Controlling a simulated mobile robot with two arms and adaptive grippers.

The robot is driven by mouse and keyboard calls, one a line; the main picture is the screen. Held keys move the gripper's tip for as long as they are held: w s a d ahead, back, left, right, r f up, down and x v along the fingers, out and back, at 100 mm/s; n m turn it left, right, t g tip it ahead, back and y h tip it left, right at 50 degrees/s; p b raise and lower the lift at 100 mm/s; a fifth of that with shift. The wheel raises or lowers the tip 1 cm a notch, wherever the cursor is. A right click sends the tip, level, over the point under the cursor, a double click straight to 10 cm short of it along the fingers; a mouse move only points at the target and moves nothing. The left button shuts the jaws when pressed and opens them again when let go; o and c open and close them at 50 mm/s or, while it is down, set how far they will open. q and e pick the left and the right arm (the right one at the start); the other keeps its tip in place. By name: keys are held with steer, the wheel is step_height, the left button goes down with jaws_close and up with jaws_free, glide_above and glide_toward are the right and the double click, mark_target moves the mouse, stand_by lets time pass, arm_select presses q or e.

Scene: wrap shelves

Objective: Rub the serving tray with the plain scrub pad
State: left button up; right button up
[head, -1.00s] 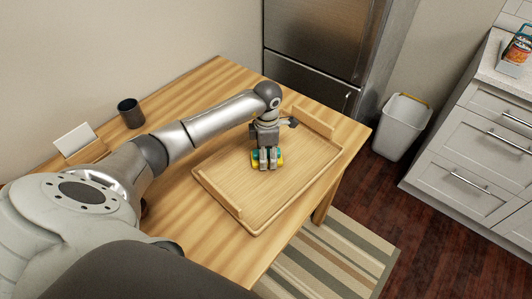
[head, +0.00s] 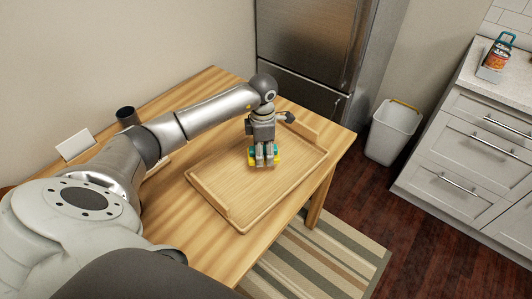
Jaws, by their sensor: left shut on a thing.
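The serving tray (head: 235,187) is a light wooden tray with raised ends, lying flat on the wooden table. My left gripper (head: 264,160) points down over the far half of the tray. It is shut on the scrub pad (head: 278,161), of which yellow and teal edges show on both sides of the fingers. The pad is at or just above the tray floor; I cannot tell whether it touches. The fingers hide the middle of the pad. My right gripper is not in view.
On the wooden table (head: 205,89), a dark cup (head: 127,116) and a white card in a holder (head: 75,143) stand at the back left. A white bin (head: 393,132) stands on the floor to the right. A steel fridge (head: 310,45) is behind the table.

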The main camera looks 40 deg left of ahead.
arm_select(q)
steer(key=shift+r+p, duration=0.35)
steer(key=shift+r, duration=0.65)
steer(key=shift+d+r, duration=0.1)
